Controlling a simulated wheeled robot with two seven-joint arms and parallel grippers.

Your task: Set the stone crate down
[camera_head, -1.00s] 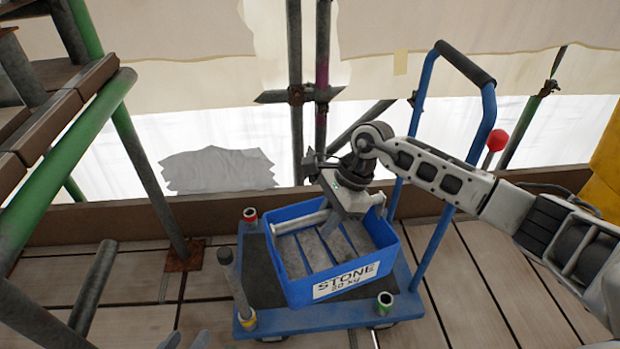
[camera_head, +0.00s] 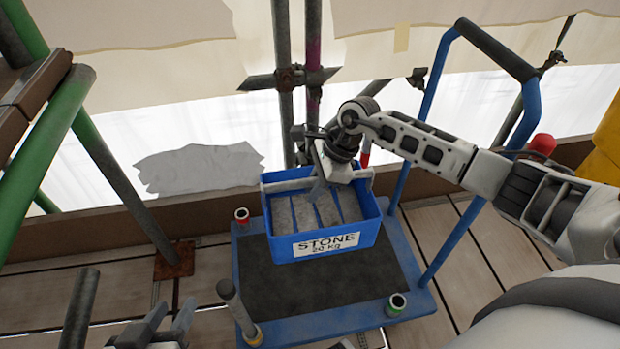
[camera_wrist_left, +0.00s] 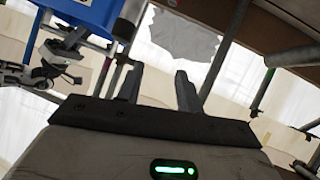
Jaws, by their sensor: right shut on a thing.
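The blue stone crate (camera_head: 325,243), labelled STONE 20 KG, is over the far part of the blue trolley (camera_head: 330,322) with its dark mat. The crate looks about level and holds grey stone slabs; I cannot tell whether its base touches the mat. My right gripper (camera_head: 320,185) is shut on the crate's grey top bar (camera_head: 287,184), its fingers partly hidden. My left gripper (camera_head: 168,325) is empty and open at the lower left, left of the trolley. Its two spread fingers also show in the left wrist view (camera_wrist_left: 158,90).
Scaffold poles (camera_head: 285,110) stand behind. Green scaffolding (camera_head: 50,140) is at left. The mat's near part is bare.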

